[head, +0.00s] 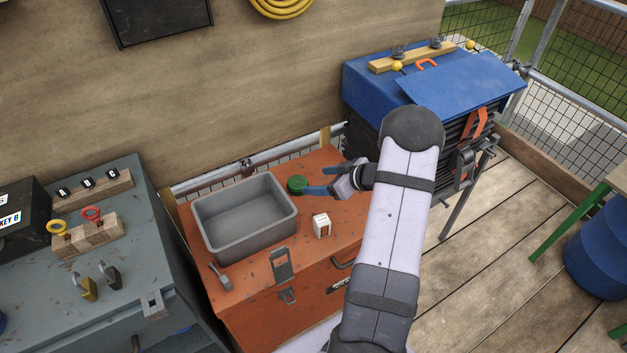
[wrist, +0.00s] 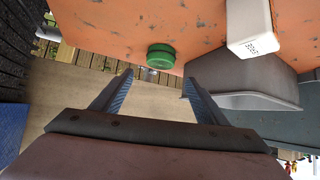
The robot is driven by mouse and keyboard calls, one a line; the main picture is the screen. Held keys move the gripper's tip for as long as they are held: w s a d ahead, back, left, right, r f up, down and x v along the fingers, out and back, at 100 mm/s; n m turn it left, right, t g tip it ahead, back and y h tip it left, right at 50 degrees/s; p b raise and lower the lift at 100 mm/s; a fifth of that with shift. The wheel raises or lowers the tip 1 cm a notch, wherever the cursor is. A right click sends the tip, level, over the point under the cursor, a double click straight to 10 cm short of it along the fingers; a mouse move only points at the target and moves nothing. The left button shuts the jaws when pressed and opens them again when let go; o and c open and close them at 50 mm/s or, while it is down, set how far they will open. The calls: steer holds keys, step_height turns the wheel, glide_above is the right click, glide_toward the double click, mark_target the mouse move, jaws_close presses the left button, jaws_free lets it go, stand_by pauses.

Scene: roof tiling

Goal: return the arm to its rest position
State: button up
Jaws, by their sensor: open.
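My gripper (head: 322,180) is over the right part of the orange chest top, its two blue-grey fingers spread apart and pointing left. Nothing is between the fingers. In the wrist view the open fingers (wrist: 156,92) reach up toward a green round object (wrist: 161,56). The same green object (head: 296,184) sits on the chest just left of the fingertips in the head view. My arm comes in from the bottom of the head view and bends at the elbow.
The orange chest (head: 245,305) carries a grey bin (head: 205,235) and a small white box (head: 321,226). A blue-covered stack (head: 440,85) stands close behind my elbow at the right. A grey cabinet (head: 125,270) with padlocks is at the left. Wooden decking (head: 500,260) is open at the right.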

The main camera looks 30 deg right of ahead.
steer(key=shift+s+r, duration=0.15)
steer(key=shift+s, duration=0.1)
stand_by(0.3)
